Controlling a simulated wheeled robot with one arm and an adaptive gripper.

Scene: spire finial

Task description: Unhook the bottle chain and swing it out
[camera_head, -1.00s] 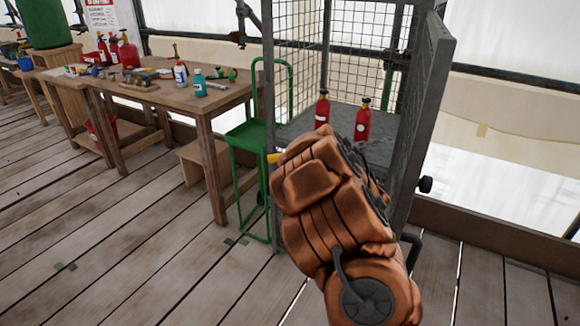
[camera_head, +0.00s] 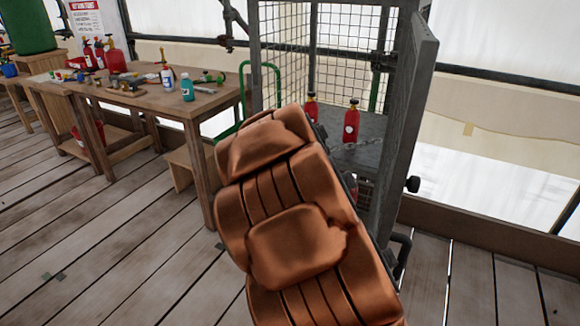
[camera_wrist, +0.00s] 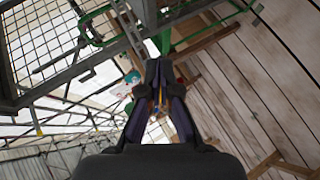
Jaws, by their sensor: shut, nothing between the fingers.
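In the head view my copper-covered arm hides the gripper. I cannot pick out the chain in the wrist view.
The cage door (camera_head: 410,150) stands open on the right. A green hand truck (camera_head: 263,68) is beside the cage, mostly behind my arm. A wooden workbench (camera_head: 150,97) with bottles and tools stands at left. Plank floor (camera_head: 110,235) is clear in front.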

